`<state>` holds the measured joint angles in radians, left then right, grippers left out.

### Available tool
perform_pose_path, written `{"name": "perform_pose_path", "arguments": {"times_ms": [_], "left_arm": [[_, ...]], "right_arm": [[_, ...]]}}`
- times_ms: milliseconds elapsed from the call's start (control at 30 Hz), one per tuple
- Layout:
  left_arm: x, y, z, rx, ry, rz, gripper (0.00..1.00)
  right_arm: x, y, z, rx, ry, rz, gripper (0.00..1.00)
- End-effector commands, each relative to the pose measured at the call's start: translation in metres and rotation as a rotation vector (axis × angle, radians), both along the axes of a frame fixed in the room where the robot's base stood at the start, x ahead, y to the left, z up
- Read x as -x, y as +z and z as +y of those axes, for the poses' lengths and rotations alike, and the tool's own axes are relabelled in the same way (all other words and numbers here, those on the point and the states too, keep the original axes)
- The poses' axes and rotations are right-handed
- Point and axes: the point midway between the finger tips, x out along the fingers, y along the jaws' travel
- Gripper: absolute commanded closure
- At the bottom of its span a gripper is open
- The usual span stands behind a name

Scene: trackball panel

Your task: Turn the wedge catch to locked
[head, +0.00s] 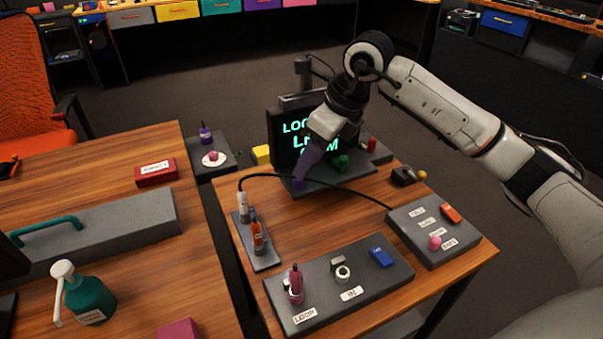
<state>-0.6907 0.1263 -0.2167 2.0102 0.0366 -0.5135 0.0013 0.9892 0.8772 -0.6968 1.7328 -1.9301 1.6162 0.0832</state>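I cannot tell for sure which part is the wedge catch. The slanted orange block (451,213) on the right-hand dark panel (407,216), beside several white labels too small to read, has a wedge-like shape. My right gripper (300,180) reaches down in front of the dark screen (285,125), well to the left of that block. A long purple piece runs down from the gripper's pale body to the panel below the screen. I cannot tell whether it is a finger or a held part, nor whether the gripper is open. My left gripper is out of view.
A front panel (350,303) carries a pink knob (295,284), a ring and a blue block (381,257). A black cable (330,183) crosses the table. A green pump bottle (89,296) and a red box (156,173) stand on the left table.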

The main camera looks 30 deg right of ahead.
Motion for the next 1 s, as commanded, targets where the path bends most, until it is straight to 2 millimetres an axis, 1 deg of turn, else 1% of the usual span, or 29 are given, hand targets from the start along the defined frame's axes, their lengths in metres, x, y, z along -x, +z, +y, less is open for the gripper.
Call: {"name": "perform_pose_path", "arguments": {"times_ms": [33,100,300,433,667,800,900,1000], "left_arm": [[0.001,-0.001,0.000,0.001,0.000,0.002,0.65],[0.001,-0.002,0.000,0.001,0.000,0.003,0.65],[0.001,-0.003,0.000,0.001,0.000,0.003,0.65],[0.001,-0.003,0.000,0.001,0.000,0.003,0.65],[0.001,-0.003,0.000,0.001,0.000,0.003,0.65],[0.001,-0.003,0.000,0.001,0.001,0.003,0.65],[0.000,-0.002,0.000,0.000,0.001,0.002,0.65],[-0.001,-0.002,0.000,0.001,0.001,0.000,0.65]], "right_arm": [[-0.003,-0.010,0.003,-0.002,0.001,0.005,0.61],[-0.006,-0.021,0.005,-0.002,0.001,0.005,0.61],[-0.014,-0.041,0.010,-0.002,0.001,0.001,0.61],[-0.016,-0.045,0.010,-0.002,0.000,-0.001,0.61],[-0.016,-0.046,0.010,-0.001,0.001,-0.001,0.61],[-0.016,-0.045,0.010,-0.002,0.002,-0.001,0.85],[-0.016,-0.045,0.011,-0.002,0.002,-0.001,1.00],[-0.016,-0.045,0.011,-0.003,0.001,-0.001,1.00]]}}
